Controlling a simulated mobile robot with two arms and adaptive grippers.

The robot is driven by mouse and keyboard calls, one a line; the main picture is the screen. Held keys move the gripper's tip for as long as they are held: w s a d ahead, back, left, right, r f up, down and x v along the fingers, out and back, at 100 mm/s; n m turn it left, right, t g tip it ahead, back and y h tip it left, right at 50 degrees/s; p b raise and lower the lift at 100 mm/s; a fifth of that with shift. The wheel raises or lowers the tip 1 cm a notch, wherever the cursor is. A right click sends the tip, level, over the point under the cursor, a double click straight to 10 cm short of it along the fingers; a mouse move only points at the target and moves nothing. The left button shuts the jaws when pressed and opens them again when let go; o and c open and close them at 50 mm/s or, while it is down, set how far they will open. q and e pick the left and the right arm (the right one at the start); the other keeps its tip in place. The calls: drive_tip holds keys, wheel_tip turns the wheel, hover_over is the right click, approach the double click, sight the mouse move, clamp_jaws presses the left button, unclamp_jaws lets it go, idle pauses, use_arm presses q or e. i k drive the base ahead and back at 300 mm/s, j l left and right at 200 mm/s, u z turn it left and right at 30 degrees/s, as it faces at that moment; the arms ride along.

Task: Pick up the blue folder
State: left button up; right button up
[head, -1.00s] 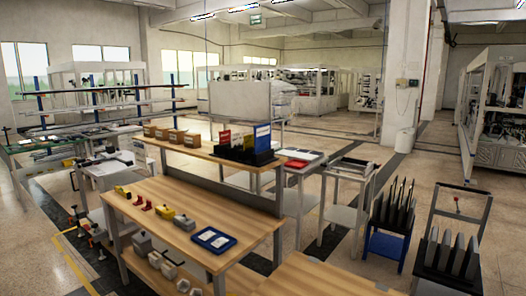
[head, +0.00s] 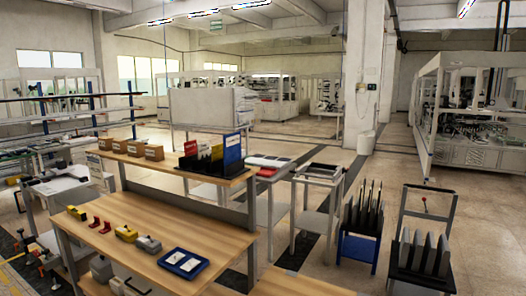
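The blue folder (head: 232,153) stands upright at the right end of a black file holder (head: 190,164), on the raised back shelf of the wooden workbench. A yellow folder (head: 216,152), a dark folder and a red folder (head: 190,148) stand to its left in the same holder. The blue folder is the tallest and shows a white label. Neither of my grippers is in the head view.
The workbench top (head: 140,228) holds a blue tray (head: 183,262) and several small yellow, red and grey items. Cardboard boxes (head: 154,153) line the shelf's left. Carts (head: 318,172) and racks with dark panels (head: 424,252) stand at right. Open floor lies beyond.

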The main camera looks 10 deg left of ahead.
sight(232, 142)
drive_tip(key=i+j+z, duration=0.1)
drive_tip(key=j, duration=0.3)
drive_tip(key=i+j+z, duration=0.1)
drive_tip(key=j, duration=0.35)
drive_tip(key=i+j+z, duration=0.1)
drive_tip(key=i+j, duration=0.15)
drive_tip(key=j, duration=0.2)
drive_tip(key=i+j+z, duration=0.1)
drive_tip(key=j, duration=0.35)
drive_tip(key=i+j+z, duration=0.1)
drive_tip(key=j, duration=0.35)
